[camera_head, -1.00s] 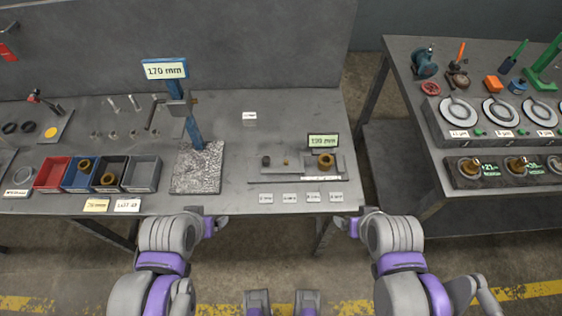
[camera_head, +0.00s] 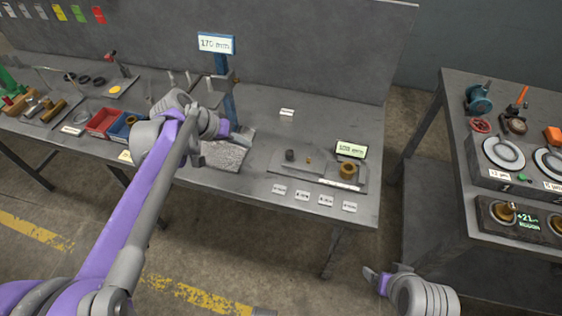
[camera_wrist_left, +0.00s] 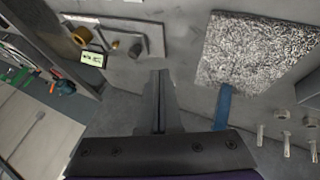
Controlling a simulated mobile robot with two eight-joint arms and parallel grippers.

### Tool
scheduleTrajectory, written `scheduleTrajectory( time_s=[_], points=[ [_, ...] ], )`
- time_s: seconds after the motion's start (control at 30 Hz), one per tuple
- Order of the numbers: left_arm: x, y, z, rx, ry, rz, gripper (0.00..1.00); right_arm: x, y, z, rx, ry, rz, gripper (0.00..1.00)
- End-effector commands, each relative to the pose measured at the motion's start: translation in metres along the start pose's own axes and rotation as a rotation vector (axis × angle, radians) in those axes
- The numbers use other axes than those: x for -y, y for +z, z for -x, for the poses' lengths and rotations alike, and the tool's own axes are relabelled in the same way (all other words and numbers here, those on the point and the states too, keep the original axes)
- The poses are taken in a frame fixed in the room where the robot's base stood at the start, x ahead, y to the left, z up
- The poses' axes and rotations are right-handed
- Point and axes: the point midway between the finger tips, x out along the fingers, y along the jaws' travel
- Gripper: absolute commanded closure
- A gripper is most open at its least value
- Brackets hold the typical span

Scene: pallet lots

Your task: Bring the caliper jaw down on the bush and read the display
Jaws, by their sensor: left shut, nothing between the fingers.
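The caliper stand has a blue upright (camera_head: 229,104), a grey sliding jaw (camera_head: 222,79) high on it and a display (camera_head: 216,44) reading 170 mm. Its speckled base plate (camera_head: 222,157) shows bare in the left wrist view (camera_wrist_left: 258,50). A brass bush (camera_head: 347,170) stands on a grey tray to the right, beside a small lit display (camera_head: 351,149) too blurred to read surely. My left gripper (camera_head: 243,136) is shut and empty, in front of the upright; its fingers (camera_wrist_left: 160,76) show in the wrist view. My right gripper (camera_head: 372,277) is low, off the table; its jaws are unclear.
A red bin (camera_head: 102,122) and a blue bin (camera_head: 118,132) stand left, partly behind my left arm. Several small label cards (camera_head: 302,196) lie at the front edge. The bench between plate and tray is clear. A second table (camera_head: 455,170) stands right, across a gap.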

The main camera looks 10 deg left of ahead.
Motion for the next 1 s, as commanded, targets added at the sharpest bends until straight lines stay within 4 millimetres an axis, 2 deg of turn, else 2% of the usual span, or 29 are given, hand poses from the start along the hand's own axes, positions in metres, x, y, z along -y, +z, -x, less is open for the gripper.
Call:
scheduleTrajectory(
  time_s=[0.13,0.23,0.63,0.8,1.0],
  points=[
    [0.003,-0.005,-0.008,-0.005,0.010,0.000,1.00,0.000,0.001,-0.002,0.001,0.000,0.000,0.11],
    [0.002,-0.005,-0.022,-0.005,0.010,-0.001,1.00,0.000,0.002,-0.003,0.001,0.000,0.000,0.11],
    [0.001,-0.004,-0.106,-0.004,0.009,-0.001,1.00,0.000,0.007,-0.011,0.004,0.000,0.000,0.11],
    [-0.024,-0.004,-0.114,-0.004,0.009,-0.001,1.00,0.000,0.006,-0.009,0.004,0.000,0.000,0.11],
    [-0.034,-0.005,-0.119,-0.004,0.007,0.001,1.00,0.000,0.006,-0.009,0.003,0.000,0.000,0.11]
  ],
)
